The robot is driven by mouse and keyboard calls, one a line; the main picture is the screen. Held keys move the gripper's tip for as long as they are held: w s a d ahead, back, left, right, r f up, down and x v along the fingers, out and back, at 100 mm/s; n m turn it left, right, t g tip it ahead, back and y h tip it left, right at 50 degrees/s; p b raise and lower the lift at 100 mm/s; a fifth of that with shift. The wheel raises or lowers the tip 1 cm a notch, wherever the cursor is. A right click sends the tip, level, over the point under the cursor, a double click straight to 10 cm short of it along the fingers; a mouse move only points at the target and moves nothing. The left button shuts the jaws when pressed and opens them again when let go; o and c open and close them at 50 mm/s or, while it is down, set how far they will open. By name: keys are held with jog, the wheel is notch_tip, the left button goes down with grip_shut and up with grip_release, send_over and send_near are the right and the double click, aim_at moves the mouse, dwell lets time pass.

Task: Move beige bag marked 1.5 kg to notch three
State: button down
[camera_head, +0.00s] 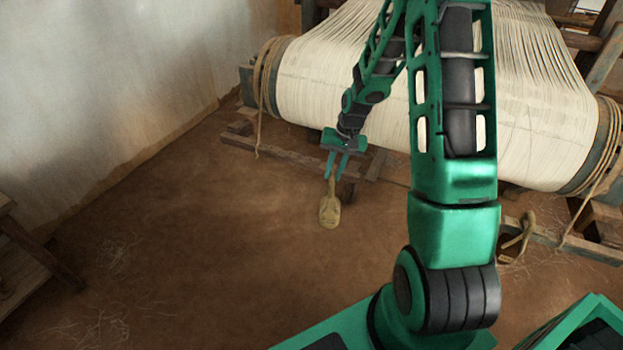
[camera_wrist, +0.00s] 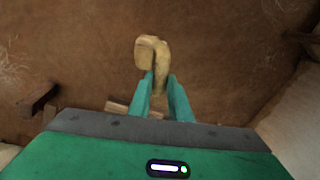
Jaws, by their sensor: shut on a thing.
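The beige bag (camera_head: 330,211) hangs below my gripper (camera_head: 338,165) in the head view, in front of the loom's low wooden beam. In the wrist view, the bag (camera_wrist: 150,54) shows just beyond the tips of my gripper (camera_wrist: 162,82). My gripper is shut on the bag's narrow upper part. The mark on the bag is too small to read. I cannot pick out any numbered notch in these frames.
The loom's wide roll of cream warp (camera_head: 330,85) spans the back, with rope wound at its ends. A low wooden beam (camera_head: 270,150) runs beneath it. A wooden stand (camera_head: 35,250) is at the left edge. The brown earth floor (camera_head: 200,240) at front left is mostly clear.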

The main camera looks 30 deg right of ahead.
jog(key=s+d+m, duration=0.2)
jog(key=d+m, duration=0.2)
jog(key=d, duration=0.2)
jog(key=s+a+r, duration=0.1)
jog(key=s+a, duration=0.7)
jog(key=a, duration=0.3)
jog(key=shift+s+a+r+t, duration=0.15)
jog(key=shift+s+r+t, duration=0.15)
jog(key=shift+s+r, duration=0.05)
dwell(1.1)
dwell(0.5)
